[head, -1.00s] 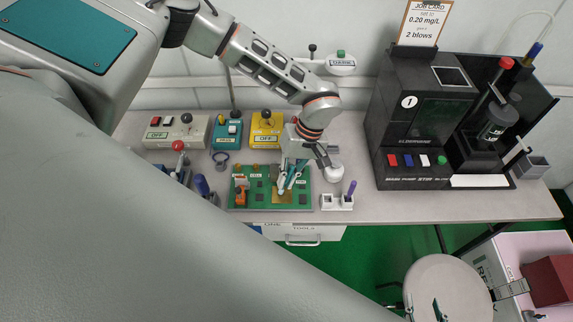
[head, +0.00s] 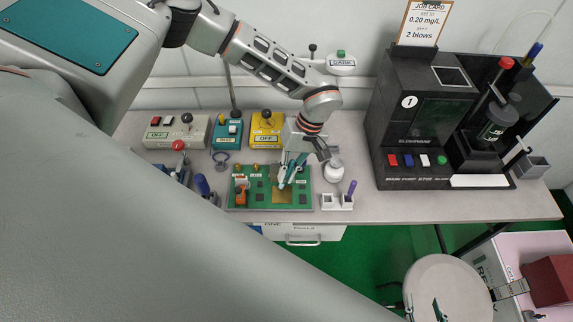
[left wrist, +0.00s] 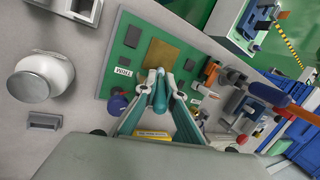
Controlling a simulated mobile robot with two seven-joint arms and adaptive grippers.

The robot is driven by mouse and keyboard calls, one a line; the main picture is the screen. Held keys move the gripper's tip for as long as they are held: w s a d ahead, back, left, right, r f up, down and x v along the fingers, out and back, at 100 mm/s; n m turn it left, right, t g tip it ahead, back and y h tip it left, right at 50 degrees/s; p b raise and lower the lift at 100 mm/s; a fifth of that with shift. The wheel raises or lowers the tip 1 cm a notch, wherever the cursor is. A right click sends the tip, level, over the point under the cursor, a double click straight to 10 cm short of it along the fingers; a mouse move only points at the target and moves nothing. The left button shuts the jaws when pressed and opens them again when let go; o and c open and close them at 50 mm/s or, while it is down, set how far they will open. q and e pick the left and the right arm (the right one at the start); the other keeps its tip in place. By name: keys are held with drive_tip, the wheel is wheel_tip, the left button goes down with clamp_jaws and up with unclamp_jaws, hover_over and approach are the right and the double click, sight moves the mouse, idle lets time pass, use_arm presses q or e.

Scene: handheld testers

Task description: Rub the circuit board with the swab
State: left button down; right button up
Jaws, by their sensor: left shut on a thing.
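The green circuit board (head: 259,203) lies on the bench, with a gold patch (head: 283,197) right of its middle. It also shows in the left wrist view (left wrist: 124,35), with its gold patch (left wrist: 160,53). My left gripper (head: 287,180) points down over the board from behind. In the left wrist view the fingertips (left wrist: 158,90) meet just beside the gold patch. I cannot tell whether the swab tip touches the board.
A white holder (head: 332,204) with a purple stick (head: 350,189) stands right of the board, near a white jar (head: 335,172). Control boxes, including a yellow one (head: 265,130), stand behind. A large black tester (head: 420,120) fills the right side.

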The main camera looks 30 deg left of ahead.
use_arm(q)
drive_tip(key=shift+w+d, duration=0.15)
drive_tip(key=shift+w, duration=0.1)
drive_tip(key=shift+w+d, duration=0.2)
drive_tip(key=shift+d, duration=0.1)
drive_tip(key=shift+s+d, duration=0.1)
drive_tip(key=shift+s+d, duration=0.15)
drive_tip(key=shift+s, duration=0.2)
drive_tip(key=shift+s+d, duration=0.1)
drive_tip(key=shift+s+d, duration=0.2)
drive_tip(key=shift+s, duration=0.3)
drive_tip(key=shift+s, duration=0.1)
